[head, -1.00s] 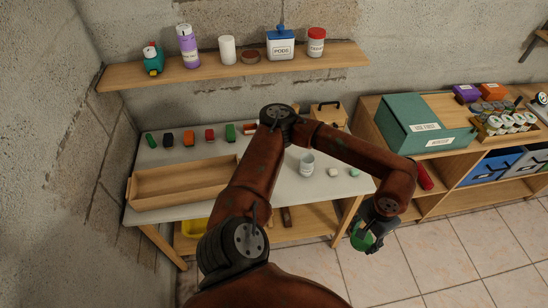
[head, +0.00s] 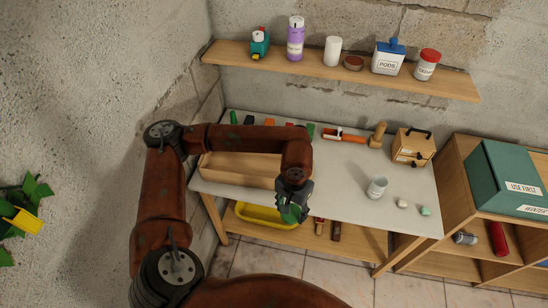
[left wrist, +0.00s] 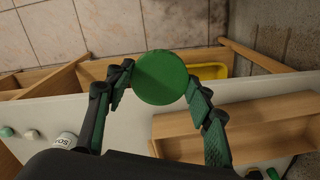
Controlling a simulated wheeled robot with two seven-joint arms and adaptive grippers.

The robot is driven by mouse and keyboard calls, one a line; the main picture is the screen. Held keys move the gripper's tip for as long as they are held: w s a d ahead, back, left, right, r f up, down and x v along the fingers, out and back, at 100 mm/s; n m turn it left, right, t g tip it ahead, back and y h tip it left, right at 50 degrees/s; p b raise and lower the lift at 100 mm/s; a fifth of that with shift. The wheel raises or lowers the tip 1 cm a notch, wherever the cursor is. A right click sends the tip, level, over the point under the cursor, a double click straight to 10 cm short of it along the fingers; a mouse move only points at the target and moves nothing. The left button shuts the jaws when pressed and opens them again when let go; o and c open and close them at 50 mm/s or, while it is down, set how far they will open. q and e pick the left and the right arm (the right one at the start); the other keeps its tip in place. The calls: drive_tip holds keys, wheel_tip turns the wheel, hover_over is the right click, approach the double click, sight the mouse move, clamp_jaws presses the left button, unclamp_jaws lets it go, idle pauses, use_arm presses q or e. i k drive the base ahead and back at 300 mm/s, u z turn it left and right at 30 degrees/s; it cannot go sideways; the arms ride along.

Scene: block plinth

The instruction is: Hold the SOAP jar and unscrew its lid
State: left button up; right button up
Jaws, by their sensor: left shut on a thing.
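The SOAP jar (head: 377,187) is a small pale jar standing upright on the grey table, with an open-looking top. In the left wrist view the jar (left wrist: 65,143) shows at lower left, its label partly cut off by my gripper. My left gripper (head: 292,208) is shut on a round green lid (left wrist: 161,77), gripped at its sides between the two fingers. Gripper and lid are apart from the jar, to its left, near the table's front edge in the picture. My right gripper is not in view.
A long wooden tray (head: 236,171) lies behind my left gripper. A yellow bin (head: 262,215) sits on the shelf under the table. A wooden box (head: 413,147) stands behind the jar. Two small pale lumps lie right of it. A teal box (head: 510,180) stands at right.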

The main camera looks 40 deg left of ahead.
sight(378, 183)
drive_tip(key=u, duration=0.2)
drive_tip(key=i, duration=1)
